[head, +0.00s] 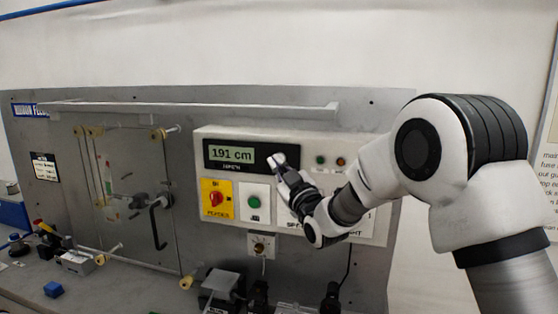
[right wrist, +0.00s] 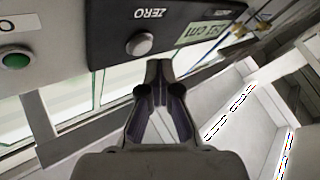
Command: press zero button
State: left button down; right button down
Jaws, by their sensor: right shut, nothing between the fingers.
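The zero button (right wrist: 140,43) is a round grey button beside the word ZERO on a dark display panel (right wrist: 105,25) in the right wrist view. My left gripper is not in view.
Small indicator lamps (head: 320,160) are to the right. A clear door with a black handle (head: 158,222) is at left. A bench with small parts (head: 75,262) runs below.

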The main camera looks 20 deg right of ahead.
dwell(0.3)
jog(key=shift+w+d, duration=0.3)
jog(key=shift+w, duration=0.05)
jog(key=shift+w+d+b, duration=0.25)
jog(key=shift+w+b, duration=0.05)
jog(key=shift+w, duration=0.05)
dwell(0.8)
jog(key=shift+s+a+b, duration=0.55)
jog(key=shift+s+b, duration=0.05)
jog(key=shift+s, duration=0.1)
